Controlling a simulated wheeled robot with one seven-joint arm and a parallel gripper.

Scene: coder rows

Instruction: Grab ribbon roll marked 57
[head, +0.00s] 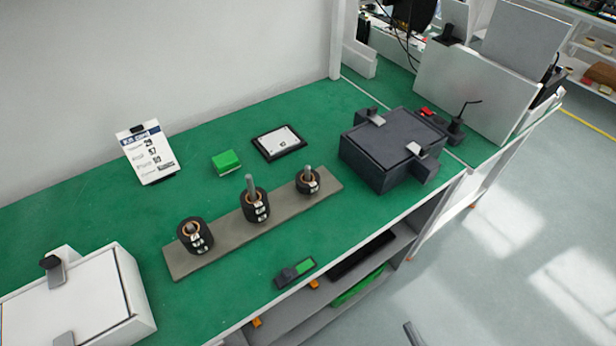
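Black ribbon rolls with small white labels sit on three upright pegs of a grey-brown rack board (233,240). The left stack (195,236) covers most of its peg. The middle stack (256,206) has a tall bare peg end above it. The right stack (308,182) is lower, with its peg standing out on top. The label numbers are too small to read, so I cannot tell which roll is 57. A white card (147,152) behind the rack carries printed lines, one perhaps reading 57. My gripper is not clearly visible.
A dark grey machine (391,150) stands right of the rack, a white machine (75,303) at the front left. A green block (226,162), a black-framed plate (279,143) and a small green-and-black device (295,273) lie on the green tabletop. Floor at the right is clear.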

